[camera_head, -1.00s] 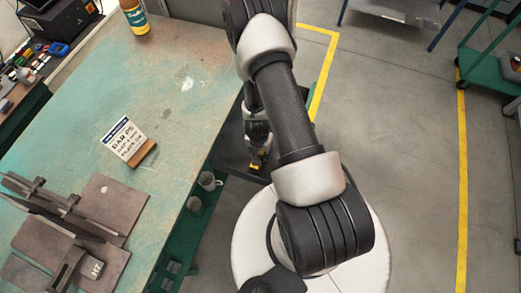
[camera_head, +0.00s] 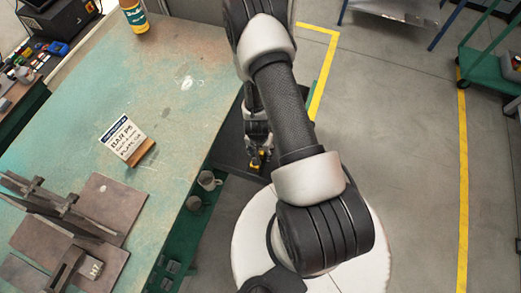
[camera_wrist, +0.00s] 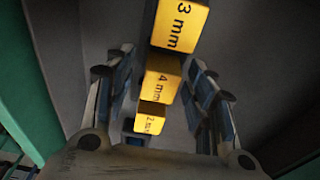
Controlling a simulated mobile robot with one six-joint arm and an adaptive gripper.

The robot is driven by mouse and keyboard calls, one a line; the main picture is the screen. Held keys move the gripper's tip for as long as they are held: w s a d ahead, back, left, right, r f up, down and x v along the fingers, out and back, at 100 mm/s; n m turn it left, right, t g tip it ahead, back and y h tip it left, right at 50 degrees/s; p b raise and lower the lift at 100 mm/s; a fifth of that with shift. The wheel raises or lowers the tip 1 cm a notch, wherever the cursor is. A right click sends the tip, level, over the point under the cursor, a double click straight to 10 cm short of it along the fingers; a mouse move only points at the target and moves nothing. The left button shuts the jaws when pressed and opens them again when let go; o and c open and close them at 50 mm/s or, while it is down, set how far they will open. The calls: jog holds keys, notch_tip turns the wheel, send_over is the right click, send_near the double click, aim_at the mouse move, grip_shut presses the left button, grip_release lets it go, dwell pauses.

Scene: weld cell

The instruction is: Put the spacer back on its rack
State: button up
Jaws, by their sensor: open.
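Yellow spacer blocks stand in a row in the wrist view: one marked 3 mm (camera_wrist: 180,25) at the top, one marked 4 mm (camera_wrist: 161,80) below it, and a smaller one that seems to read 2 mm (camera_wrist: 150,118). My gripper (camera_wrist: 160,70) is open, with blue-padded fingers on either side of the lower blocks and gaps between. I cannot tell which block is the task's spacer. In the head view my gripper (camera_head: 257,158) is low beside the bench, with a bit of yellow at its tips. The rack is mostly hidden there by my arm.
A green workbench (camera_head: 165,85) is at left, with a sign (camera_head: 123,138) on a wooden block, steel plates (camera_head: 100,205) and a yellow bottle (camera_head: 135,16). A green cart (camera_head: 490,70) is at right; the floor between is clear.

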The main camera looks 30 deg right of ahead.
notch_tip(320, 180, up, 12)
jog(key=a, duration=0.1)
jog(key=shift+s, duration=0.45)
jog(key=shift+a, duration=0.1)
dwell(0.6)
